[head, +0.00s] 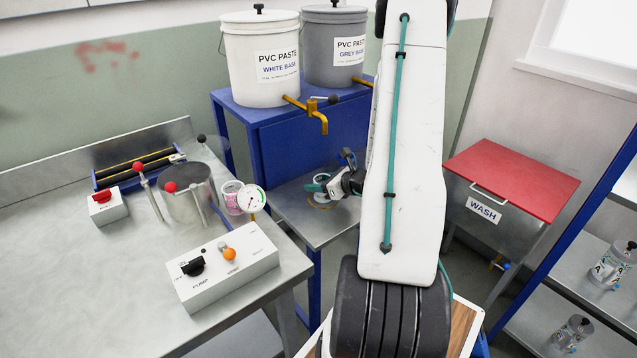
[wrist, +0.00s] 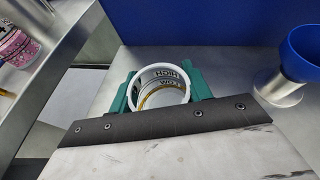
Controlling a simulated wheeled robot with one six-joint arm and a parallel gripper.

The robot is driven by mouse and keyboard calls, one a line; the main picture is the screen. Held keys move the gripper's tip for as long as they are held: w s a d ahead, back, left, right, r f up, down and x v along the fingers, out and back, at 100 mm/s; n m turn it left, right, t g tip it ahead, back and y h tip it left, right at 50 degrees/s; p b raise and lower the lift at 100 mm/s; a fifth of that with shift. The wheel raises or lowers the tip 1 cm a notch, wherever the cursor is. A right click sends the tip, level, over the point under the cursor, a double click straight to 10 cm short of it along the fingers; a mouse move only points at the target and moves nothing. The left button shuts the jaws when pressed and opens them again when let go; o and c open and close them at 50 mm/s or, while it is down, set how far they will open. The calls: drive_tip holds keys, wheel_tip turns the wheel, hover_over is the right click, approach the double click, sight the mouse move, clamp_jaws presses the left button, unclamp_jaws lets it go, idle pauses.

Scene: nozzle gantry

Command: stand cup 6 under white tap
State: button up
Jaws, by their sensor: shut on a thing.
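My gripper (head: 319,188) is shut on a clear cup (wrist: 160,92) with a white rim; its teal fingers (wrist: 121,91) lie on both sides of the cup. The cup looks empty in the wrist view, with HIGH and LOW marks on its wall; no number is readable. In the head view the cup is small and partly hidden by the fingers. It is over the steel shelf of the blue stand (head: 277,150), below the brass tap (head: 318,115) of the white base bucket (head: 262,62). I cannot tell whether its bottom touches the shelf.
A blue funnel-topped steel piece (wrist: 300,65) stands right of the cup. A grey base bucket (head: 335,45) sits beside the white one. The left bench holds a pink-filled cup (head: 232,198), gauge (head: 252,199) and pump box (head: 225,268). A red-lidded wash bin (head: 510,180) stands right.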

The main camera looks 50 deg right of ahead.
drive_tip(key=shift+f, duration=0.15)
drive_tip(key=o, duration=0.9)
drive_tip(key=shift+o, duration=0.2)
